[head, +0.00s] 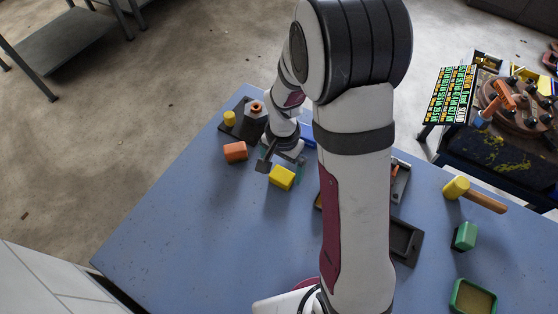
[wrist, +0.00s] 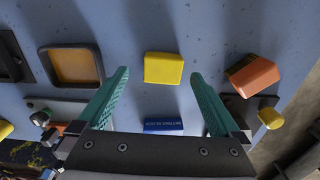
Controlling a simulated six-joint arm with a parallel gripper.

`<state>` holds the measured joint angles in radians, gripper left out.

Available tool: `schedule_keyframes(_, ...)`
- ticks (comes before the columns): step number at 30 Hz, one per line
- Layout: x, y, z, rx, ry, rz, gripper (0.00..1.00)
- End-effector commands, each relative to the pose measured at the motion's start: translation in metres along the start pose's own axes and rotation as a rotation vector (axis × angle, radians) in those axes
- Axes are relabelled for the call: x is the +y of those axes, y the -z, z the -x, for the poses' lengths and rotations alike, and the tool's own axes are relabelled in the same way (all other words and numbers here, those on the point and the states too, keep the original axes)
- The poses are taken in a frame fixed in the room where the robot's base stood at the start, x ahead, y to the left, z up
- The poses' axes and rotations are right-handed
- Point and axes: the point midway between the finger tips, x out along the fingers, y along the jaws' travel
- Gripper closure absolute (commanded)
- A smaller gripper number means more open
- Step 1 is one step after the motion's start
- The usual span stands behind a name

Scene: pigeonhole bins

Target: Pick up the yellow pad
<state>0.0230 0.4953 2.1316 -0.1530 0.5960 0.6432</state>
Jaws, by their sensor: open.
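The yellow pad (head: 282,177) is a block lying on the blue table, just in front of my gripper (head: 281,167) in the head view. In the wrist view the yellow pad (wrist: 163,67) lies ahead, roughly centred between the tips of my gripper (wrist: 159,75). The teal fingers are spread wide, with nothing held between them. I cannot tell exactly how high the fingertips are above the table. My arm hides part of the table behind it in the head view.
A blue box (wrist: 163,125) lies between the fingers' bases in the wrist view. A tan-filled tray (wrist: 43,62) is at left. The table's front left is clear.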

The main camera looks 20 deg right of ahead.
Motion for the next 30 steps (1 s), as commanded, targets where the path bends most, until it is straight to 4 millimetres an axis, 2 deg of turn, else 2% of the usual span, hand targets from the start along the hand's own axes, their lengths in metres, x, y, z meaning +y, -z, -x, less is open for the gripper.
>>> schedule_keyframes(7,-0.004,0.007,-0.045,-0.003,-0.003,-0.001,0.00)
schedule_keyframes(10,-0.005,0.007,-0.053,-0.001,-0.001,0.000,0.00)
schedule_keyframes(15,-0.005,0.008,-0.053,0.000,0.000,0.000,0.00)
schedule_keyframes(17,-0.005,0.008,-0.053,0.000,0.000,0.000,0.09)
schedule_keyframes(28,-0.005,0.008,-0.053,-0.001,0.000,0.000,0.76)
schedule_keyframes(30,-0.005,0.008,-0.053,0.000,0.000,0.000,0.79)
